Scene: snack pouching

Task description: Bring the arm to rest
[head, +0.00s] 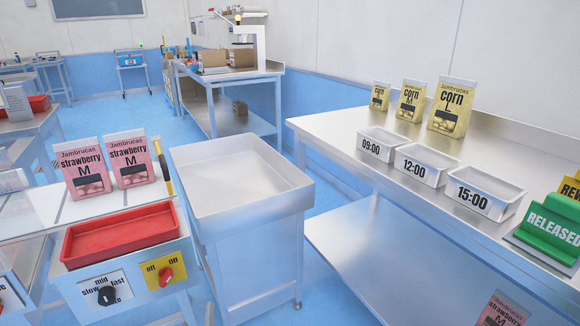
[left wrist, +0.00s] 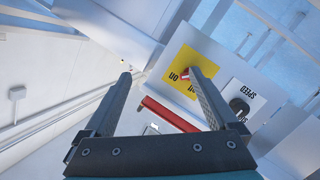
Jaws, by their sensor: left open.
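My left gripper (left wrist: 161,76) shows in the left wrist view, with its two dark fingers spread apart and nothing held between them. The yellow off/on plate (left wrist: 188,72) lies beyond the fingers, and the right-hand finger overlaps part of it. Its red knob shows just by that fingertip; I cannot tell whether they touch. In the head view the same yellow plate (head: 164,268) is on the front of the left machine, and I make out no gripper there. My right gripper is in neither view.
A red tray (head: 120,232) sits on the left machine, before two strawberry pouches (head: 132,162). A steel bin (head: 235,180) stands in the middle. The right table holds corn pouches (head: 450,107), white time-labelled trays (head: 483,190) and a green RELEASED sign (head: 550,230). A strawberry pouch (head: 500,312) lies below.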

